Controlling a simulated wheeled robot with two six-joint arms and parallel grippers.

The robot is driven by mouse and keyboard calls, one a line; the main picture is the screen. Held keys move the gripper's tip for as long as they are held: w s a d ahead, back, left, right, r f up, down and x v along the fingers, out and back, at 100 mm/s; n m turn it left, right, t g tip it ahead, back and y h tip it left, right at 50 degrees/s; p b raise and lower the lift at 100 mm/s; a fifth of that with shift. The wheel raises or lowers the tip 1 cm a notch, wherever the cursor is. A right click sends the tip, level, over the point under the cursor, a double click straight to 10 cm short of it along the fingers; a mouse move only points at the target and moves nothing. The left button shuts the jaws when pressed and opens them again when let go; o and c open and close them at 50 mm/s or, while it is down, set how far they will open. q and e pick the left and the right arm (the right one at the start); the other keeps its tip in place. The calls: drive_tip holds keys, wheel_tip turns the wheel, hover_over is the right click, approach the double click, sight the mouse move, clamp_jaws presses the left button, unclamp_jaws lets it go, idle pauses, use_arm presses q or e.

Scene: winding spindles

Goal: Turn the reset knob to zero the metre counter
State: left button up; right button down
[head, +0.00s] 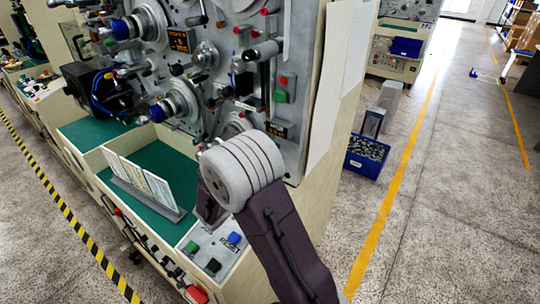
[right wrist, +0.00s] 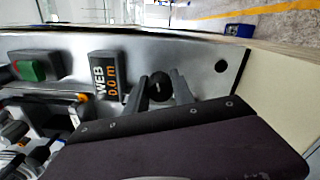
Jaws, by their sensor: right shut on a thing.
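The reset knob (right wrist: 160,89) is a small round black knob beside the counter. My right gripper (right wrist: 160,80) is shut on the knob, one finger on each side of it. In the head view my right arm hides the knob and the fingers. My left gripper is not in view.
A green button box (right wrist: 38,68) sits beyond the counter. The machine's tray with white cards (head: 140,182) and the console with a RESET label (head: 229,243) lie left of my arm. A blue bin (head: 366,160) stands on the floor to the right.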

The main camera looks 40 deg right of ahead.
drive_tip(key=n+p, duration=0.3)
drive_tip(key=n, duration=0.1)
drive_tip(key=shift+r, duration=0.1)
drive_tip(key=shift+n, duration=0.7)
drive_tip(key=shift+f+n, duration=0.25)
drive_tip(key=shift+n, duration=0.05)
drive_tip(key=shift+r+p, duration=0.1)
drive_tip(key=shift+p, duration=0.25)
drive_tip(key=n+p, duration=0.4)
drive_tip(key=n, duration=0.1)
drive_tip(key=n+p, duration=0.2)
drive_tip(key=shift+r, duration=0.25)
drive_tip(key=shift+f+n+p, duration=0.2)
drive_tip(key=shift+n+p, duration=0.25)
drive_tip(key=shift+n, duration=0.35)
drive_tip(key=c, duration=1.1)
unclamp_jaws()
